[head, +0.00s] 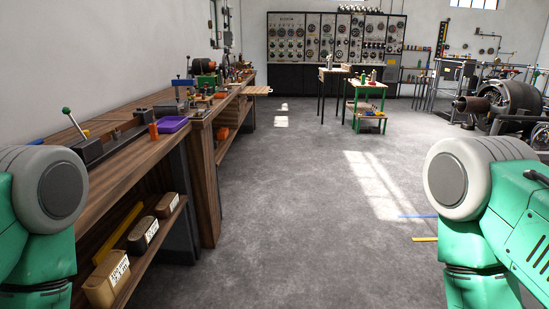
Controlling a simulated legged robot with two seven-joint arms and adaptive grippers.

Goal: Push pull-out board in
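A light wooden pull-out board (257,91) sticks out to the right from the side of the long workbench, at the bench's far part. It looks small and distant, and its details are hard to make out. Only the upper parts of my two arms show, at the left and right edges of the head view. Both grippers are outside the picture, well away from the board.
A green-legged table (367,86) stands ahead. Machinery (505,105) stands at right. The grey floor (290,200) between is clear.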

